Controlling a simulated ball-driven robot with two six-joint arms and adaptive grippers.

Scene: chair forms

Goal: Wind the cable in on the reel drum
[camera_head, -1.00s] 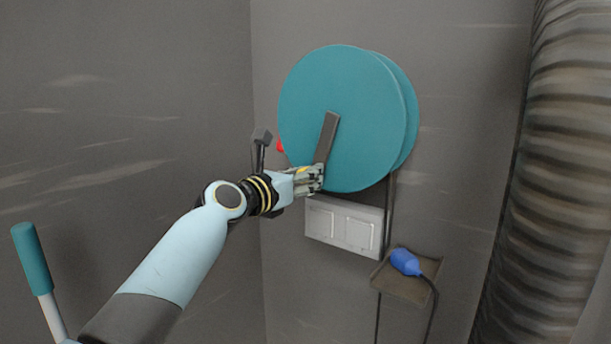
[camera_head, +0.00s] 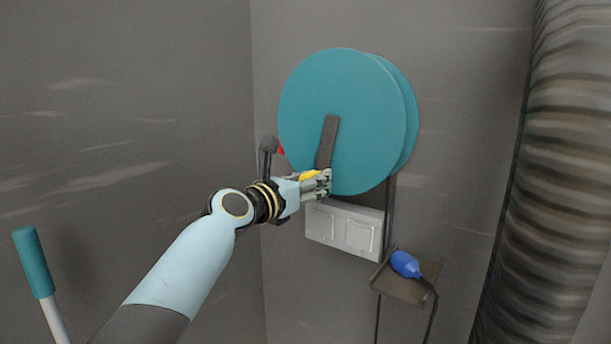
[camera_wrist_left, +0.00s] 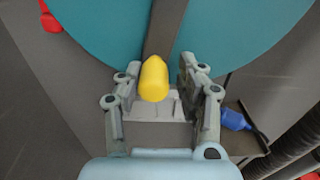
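The teal reel drum (camera_head: 345,95) is mounted on the wall, with a dark crank arm (camera_head: 328,140) pointing down across its face. A yellow crank handle (camera_wrist_left: 153,80) sticks out at the crank's lower end. My left gripper (camera_head: 322,184) is at the handle. In the left wrist view, its fingers (camera_wrist_left: 160,75) stand apart on both sides of the handle, with a visible gap on the right, so it looks open around it. The dark cable (camera_head: 390,210) hangs from the drum behind a small shelf. A blue cable end (camera_head: 405,264) rests at the shelf. My right gripper is out of view.
A grey switch box (camera_head: 345,230) is on the wall under the drum. The small shelf (camera_head: 400,290) juts out below it. A thick ribbed duct (camera_head: 555,150) stands at the right. A teal-gripped lever (camera_head: 33,262) stands at lower left. A dark knob (camera_head: 268,145) is left of the drum.

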